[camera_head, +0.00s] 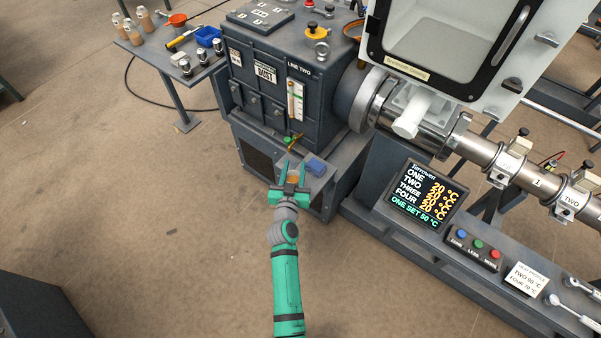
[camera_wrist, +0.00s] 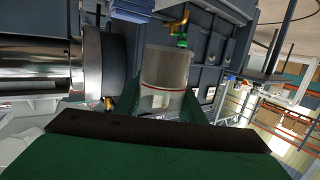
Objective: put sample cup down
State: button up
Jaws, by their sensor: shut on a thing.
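The sample cup (camera_wrist: 165,72) is clear, with a red line around it, and stands between my gripper's green fingers in the wrist view. In the head view my gripper (camera_head: 291,186) is shut on the cup (camera_head: 294,177), at the small ledge (camera_head: 319,182) on the front of the dark machine. A brass tap with a green handle (camera_head: 289,140) is above the cup; it also shows in the wrist view (camera_wrist: 182,32). The cup's base is hidden by my gripper, so I cannot tell whether it touches the ledge.
A blue block (camera_head: 316,166) sits on the ledge, right of the cup. A side table (camera_head: 150,48) at the upper left holds several sample bottles, an orange funnel (camera_head: 176,20) and a blue tray (camera_head: 207,36). The control display (camera_head: 429,192) is to the right. Open floor lies left.

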jog(key=w+f, duration=0.1)
jog(key=w+d+f, duration=0.1)
jog(key=f, duration=0.1)
jog(key=w+f, duration=0.1)
jog(key=shift+w+d+f, duration=0.2)
jog(key=shift+d+f, duration=0.05)
jog(key=shift+d, duration=0.1)
jog(key=shift+f, duration=1.55)
jog(key=shift+f, duration=0.15)
jog(key=o, duration=1.1)
jog(key=shift+o, duration=0.2)
